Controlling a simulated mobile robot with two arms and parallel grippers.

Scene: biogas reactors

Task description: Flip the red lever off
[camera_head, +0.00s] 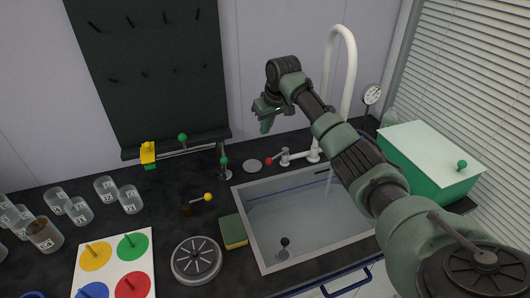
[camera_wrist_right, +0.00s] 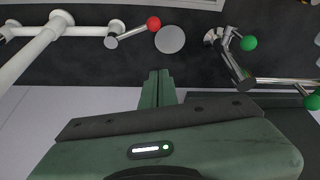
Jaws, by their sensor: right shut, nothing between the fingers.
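The red lever (camera_head: 269,161) is a red ball on a short metal arm at the base of the white faucet (camera_head: 312,154), at the back edge of the sink. In the right wrist view the red ball (camera_wrist_right: 154,23) shows at the top, with its metal arm running left to the white pipe. My right gripper (camera_head: 266,125) is above and behind the lever, apart from it. In the right wrist view its fingers (camera_wrist_right: 158,84) are together and empty, pointing toward the counter near the red ball. My left gripper is not in view.
A green-knobbed tap (camera_head: 224,161) stands left of the lever, beside a grey disc (camera_head: 253,166). The sink (camera_head: 305,215) lies in front. A sponge (camera_head: 233,231) sits at its left, and a green box (camera_head: 428,163) stands at right.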

